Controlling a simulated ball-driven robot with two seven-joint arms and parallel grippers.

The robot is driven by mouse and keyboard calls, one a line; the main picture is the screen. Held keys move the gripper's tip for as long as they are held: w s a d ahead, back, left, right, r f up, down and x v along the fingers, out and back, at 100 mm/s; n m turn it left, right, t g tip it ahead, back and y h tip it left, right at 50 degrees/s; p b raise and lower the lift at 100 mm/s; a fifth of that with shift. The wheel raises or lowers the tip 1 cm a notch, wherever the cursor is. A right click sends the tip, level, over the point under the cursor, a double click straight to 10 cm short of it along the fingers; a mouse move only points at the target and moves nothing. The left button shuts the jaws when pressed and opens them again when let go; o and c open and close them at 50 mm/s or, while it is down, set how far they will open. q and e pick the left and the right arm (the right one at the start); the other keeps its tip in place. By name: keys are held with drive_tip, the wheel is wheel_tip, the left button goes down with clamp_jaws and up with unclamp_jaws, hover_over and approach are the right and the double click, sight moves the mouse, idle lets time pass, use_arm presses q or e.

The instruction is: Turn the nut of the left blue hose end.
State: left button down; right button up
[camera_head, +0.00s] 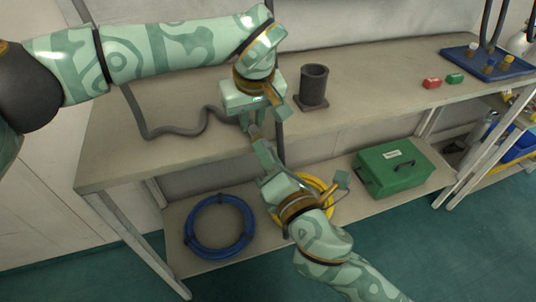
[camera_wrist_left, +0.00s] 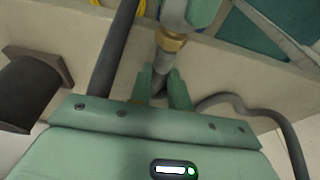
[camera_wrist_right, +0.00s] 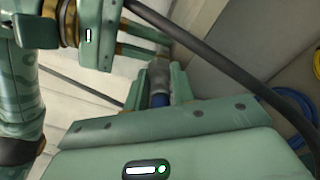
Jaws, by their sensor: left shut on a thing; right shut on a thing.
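My left gripper (camera_head: 251,127) is shut on a dark grey hose end (camera_wrist_left: 160,82) in front of the workbench. A brass-coloured ring (camera_wrist_left: 171,42) shows just beyond its fingers, with a light grey collar (camera_wrist_left: 172,16) past it. My right gripper (camera_head: 262,149) faces it from below and is shut on this grey part, which looks like the nut (camera_wrist_right: 160,72). A blue piece (camera_wrist_right: 160,100) shows between the right fingers, nearer the palm. The two grippers are close together, in line. The fingers hide most of the joint, and the nut's turn cannot be read.
A dark post on a square base (camera_head: 313,84) stands on the bench near the left gripper. A grey hose (camera_head: 176,131) lies on the benchtop. A dark upright hose or pole (camera_head: 279,135) passes close by. Below are a blue coil (camera_head: 188,237) and a green case (camera_head: 392,170).

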drive_tip(key=m, duration=0.7)
drive_tip(key=shift+f+y, duration=0.15)
drive_tip(key=shift+y, duration=0.15)
drive_tip(key=m, duration=0.3)
drive_tip(key=shift+m+t, duration=0.4)
drive_tip(key=shift+m, duration=2)
drive_tip(key=o, duration=1)
